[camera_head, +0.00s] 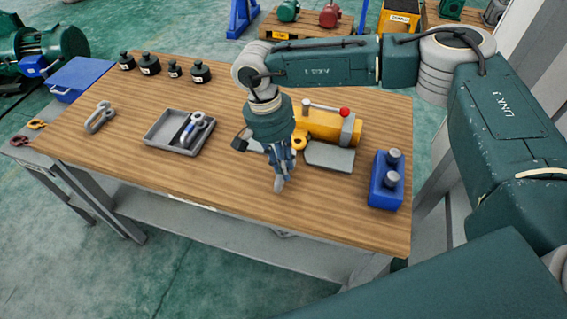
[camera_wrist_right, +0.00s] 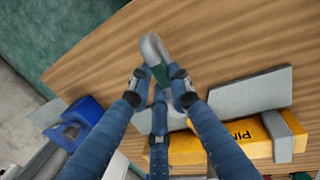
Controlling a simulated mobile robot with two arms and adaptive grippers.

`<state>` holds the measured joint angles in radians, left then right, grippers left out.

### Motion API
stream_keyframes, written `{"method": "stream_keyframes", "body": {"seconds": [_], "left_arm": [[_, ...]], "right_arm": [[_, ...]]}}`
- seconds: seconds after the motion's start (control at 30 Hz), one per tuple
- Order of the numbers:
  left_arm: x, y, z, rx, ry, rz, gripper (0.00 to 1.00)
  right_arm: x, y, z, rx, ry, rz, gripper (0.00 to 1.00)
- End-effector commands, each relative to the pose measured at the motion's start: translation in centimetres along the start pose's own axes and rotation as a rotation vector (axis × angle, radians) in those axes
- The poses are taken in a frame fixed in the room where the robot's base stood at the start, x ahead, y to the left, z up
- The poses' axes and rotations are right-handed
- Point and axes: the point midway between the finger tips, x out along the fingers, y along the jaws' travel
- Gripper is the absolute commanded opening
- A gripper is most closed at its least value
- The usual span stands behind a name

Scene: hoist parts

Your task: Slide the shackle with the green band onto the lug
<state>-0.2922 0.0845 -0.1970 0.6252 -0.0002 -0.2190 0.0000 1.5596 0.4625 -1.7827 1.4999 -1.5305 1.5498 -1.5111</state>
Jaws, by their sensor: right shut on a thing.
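My right gripper (camera_head: 281,180) hangs above the front middle of the wooden table. In the right wrist view its fingers (camera_wrist_right: 159,84) are shut on a grey U-shaped shackle (camera_wrist_right: 153,45) with a green band (camera_wrist_right: 161,75). The curved end of the shackle points away from the fingers; its other end is hidden between them. In the head view the shackle's tip shows below the fingers. A yellow cylinder (camera_head: 325,124) with grey plates (camera_head: 330,156) lies behind and right of the gripper. I cannot tell which part is the lug. My left gripper is out of view.
A grey tray (camera_head: 157,143) holds a shackle with a blue band (camera_head: 194,126). A plain grey shackle (camera_head: 100,117) lies at left. Several dark weights (camera_head: 149,65) stand at the back. A blue block with pins (camera_head: 379,197) is at right. The table front is clear.

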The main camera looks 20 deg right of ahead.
Motion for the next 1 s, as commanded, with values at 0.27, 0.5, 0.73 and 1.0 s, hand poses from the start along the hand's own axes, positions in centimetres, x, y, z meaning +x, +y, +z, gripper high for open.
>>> {"method": "stream_keyframes", "body": {"seconds": [0.27, 0.5, 0.73, 1.0], "left_arm": [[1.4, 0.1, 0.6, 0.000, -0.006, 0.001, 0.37], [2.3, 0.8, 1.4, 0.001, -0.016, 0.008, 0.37], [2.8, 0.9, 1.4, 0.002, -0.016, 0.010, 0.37], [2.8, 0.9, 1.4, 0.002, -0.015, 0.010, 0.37]], "right_arm": [[2.3, -0.5, -0.8, 0.002, 0.001, -0.001, 0.00], [3.1, -0.7, -2.1, 0.003, 0.002, -0.002, 0.00], [3.0, -0.7, -3.2, 0.001, 0.001, -0.002, 0.00], [2.9, -0.6, -3.6, 0.000, 0.000, -0.001, 0.00]]}}
